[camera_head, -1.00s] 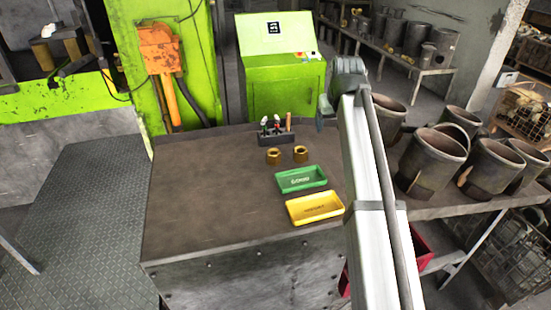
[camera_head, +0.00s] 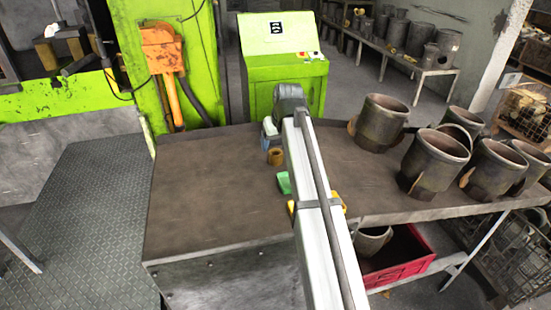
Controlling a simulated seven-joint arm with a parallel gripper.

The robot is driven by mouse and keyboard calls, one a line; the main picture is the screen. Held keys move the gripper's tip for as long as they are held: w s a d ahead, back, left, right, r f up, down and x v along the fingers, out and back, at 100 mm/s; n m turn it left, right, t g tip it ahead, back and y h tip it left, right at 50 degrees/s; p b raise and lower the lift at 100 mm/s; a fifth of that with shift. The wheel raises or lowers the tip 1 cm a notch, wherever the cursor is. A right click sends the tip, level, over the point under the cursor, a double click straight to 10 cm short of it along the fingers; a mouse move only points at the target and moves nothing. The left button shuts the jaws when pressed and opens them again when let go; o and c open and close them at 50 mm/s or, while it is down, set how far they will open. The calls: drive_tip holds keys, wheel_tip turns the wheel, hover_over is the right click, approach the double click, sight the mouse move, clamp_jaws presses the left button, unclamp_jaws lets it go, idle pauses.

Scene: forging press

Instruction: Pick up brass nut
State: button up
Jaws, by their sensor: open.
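One brass nut (camera_head: 276,157) shows on the dark metal table (camera_head: 205,195), just left of my arm. The second brass nut, seen beside it earlier, is now hidden behind my arm. My gripper (camera_head: 269,140) is at the far end of the arm, over the back of the table, close to the visible nut in the picture. It is open. Its fingers are small and partly hidden, and I cannot tell its height above the nut.
My arm mostly covers a green tray (camera_head: 283,183) and a yellow tray (camera_head: 341,201). The tool holder at the back is hidden. Large metal pots (camera_head: 436,160) stand at the right. A red crate (camera_head: 400,262) sits below. The table's left side is clear.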

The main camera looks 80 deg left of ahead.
sight(275, 152)
drive_tip(key=shift+x, duration=3.5)
drive_tip(key=shift+w+a, duration=0.1)
drive_tip(key=shift+w, duration=0.05)
drive_tip(key=shift+c, duration=0.4)
drive_tip(key=shift+r, duration=0.1)
drive_tip(key=c, duration=1.3)
